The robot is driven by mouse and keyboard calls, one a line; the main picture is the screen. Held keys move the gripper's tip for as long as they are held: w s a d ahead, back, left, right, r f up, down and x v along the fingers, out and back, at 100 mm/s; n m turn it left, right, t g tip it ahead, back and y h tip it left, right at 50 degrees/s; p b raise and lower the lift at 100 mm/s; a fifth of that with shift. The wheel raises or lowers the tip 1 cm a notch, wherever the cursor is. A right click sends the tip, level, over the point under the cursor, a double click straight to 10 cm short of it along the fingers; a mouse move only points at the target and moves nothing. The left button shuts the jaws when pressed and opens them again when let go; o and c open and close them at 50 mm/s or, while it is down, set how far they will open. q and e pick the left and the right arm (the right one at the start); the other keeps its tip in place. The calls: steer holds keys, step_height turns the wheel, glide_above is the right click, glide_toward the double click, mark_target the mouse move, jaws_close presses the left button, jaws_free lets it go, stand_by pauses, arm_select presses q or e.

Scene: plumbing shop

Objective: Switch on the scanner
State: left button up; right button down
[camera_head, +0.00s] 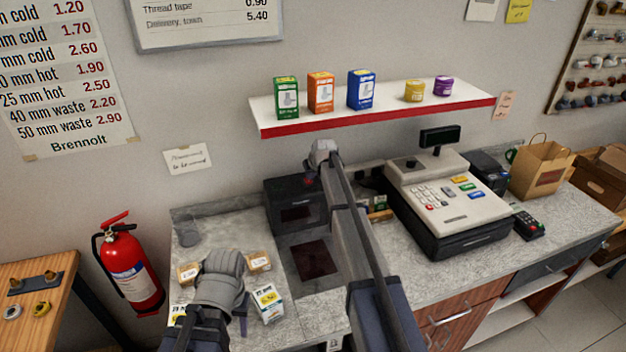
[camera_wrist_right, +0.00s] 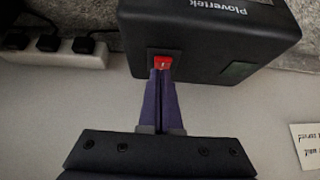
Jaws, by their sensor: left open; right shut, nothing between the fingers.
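The scanner (camera_head: 284,212) is a black box on the counter against the wall, with a dark window in its front. In the right wrist view the scanner (camera_wrist_right: 215,30) carries the name Plovertek and has a red rocker switch (camera_wrist_right: 160,59) on this face. My right gripper (camera_wrist_right: 161,75) is shut and empty, its fingertips at the lower edge of the switch; I cannot tell whether they press it. In the head view my right arm reaches over the counter to the scanner and partly hides it. My left gripper (camera_head: 213,316) is open, low over the counter's left part, its fingers mostly hidden.
A cash register (camera_head: 445,205) stands right of my right arm, with a card terminal (camera_head: 528,224) beside it. Small packets (camera_head: 268,302) lie around my left gripper. A shelf (camera_head: 375,108) with boxes hangs above the scanner. Black plugs (camera_wrist_right: 83,44) sit left of it in the wrist view.

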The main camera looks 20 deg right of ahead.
steer(key=shift+w+f, duration=0.3)
steer(key=shift+f, duration=0.1)
steer(key=shift+r, duration=0.1)
steer(key=s+f+t+b, duration=0.1)
steer(key=b, duration=0.2)
steer(key=shift+f, duration=0.4)
steer(key=shift+w+r+p, duration=0.2)
steer(key=shift+r+p, duration=0.15)
steer(key=shift+r, duration=0.2)
steer(key=shift+f, duration=0.1)
